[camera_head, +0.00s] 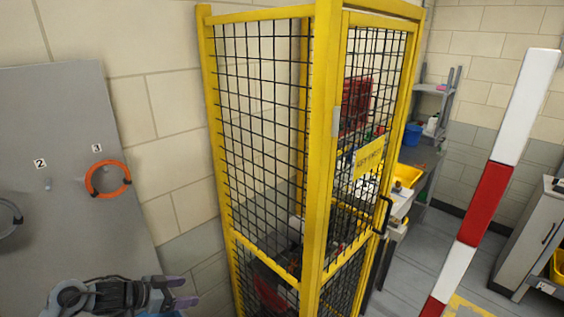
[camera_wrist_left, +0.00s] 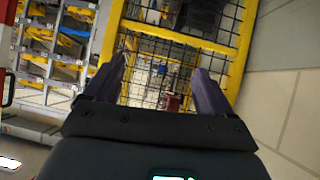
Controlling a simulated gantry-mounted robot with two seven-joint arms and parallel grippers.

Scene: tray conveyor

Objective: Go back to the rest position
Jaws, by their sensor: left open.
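My left gripper (camera_head: 181,292) is at the bottom left of the head view, in front of the wall and left of the yellow cage. Its two purple-grey fingers are apart with nothing between them. In the left wrist view the open fingers (camera_wrist_left: 160,92) frame part of the cage's black mesh, with no object held. My right gripper is not in view.
A yellow-framed mesh cage (camera_head: 322,150) stands close right of my left gripper. A grey board (camera_head: 75,140) with an orange ring (camera_head: 108,179) hangs at left. A red-and-white pole (camera_head: 490,200) slants at right. Shelves with yellow bins (camera_wrist_left: 72,47) show in the wrist view.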

